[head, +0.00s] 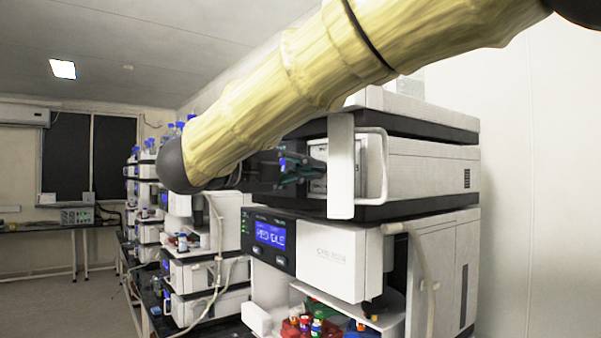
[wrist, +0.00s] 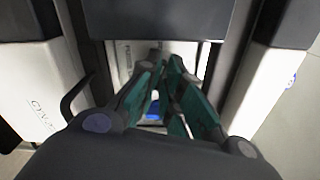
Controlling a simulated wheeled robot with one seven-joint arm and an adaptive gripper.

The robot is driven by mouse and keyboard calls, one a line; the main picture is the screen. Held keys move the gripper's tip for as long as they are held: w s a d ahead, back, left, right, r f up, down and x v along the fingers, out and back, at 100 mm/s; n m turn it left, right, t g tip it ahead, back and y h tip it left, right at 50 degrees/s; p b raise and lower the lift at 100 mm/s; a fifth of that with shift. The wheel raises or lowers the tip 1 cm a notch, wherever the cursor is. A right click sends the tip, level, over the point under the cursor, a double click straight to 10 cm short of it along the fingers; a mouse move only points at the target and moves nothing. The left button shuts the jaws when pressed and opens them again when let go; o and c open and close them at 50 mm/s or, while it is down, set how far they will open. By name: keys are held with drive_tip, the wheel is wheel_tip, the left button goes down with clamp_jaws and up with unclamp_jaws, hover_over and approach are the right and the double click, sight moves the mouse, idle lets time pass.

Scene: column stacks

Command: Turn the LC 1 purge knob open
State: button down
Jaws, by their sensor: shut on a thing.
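The LC 1 pump module (head: 430,178) is the white and black upper unit at the right in the head view. Its white front door (head: 341,168) stands open, with a looped handle. My gripper (head: 318,170) reaches in from the left behind the door, its teal fingers at the module's front. In the wrist view my gripper (wrist: 166,64) has its fingertips close together at the panel, shut on what I take for the purge knob. The knob itself is hidden by the fingertips. Its turn angle cannot be told.
Below is a white unit with a blue display (head: 270,234), and under it a tray of coloured-cap vials (head: 308,325). More stacks (head: 180,240) stand at the left. The open door is close beside my gripper. A white wall closes the right side.

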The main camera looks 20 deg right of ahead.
drive_tip(key=shift+d+n, duration=0.15)
drive_tip(key=shift+n, duration=0.35)
drive_tip(key=c, duration=1.8)
unclamp_jaws()
drive_tip(key=shift+o, duration=1)
drive_tip(key=shift+s+d, duration=0.1)
drive_tip(key=shift+d, duration=0.2)
drive_tip(key=v, duration=1.2)
drive_tip(key=shift+a, duration=0.15)
drive_tip(key=shift+a, duration=0.1)
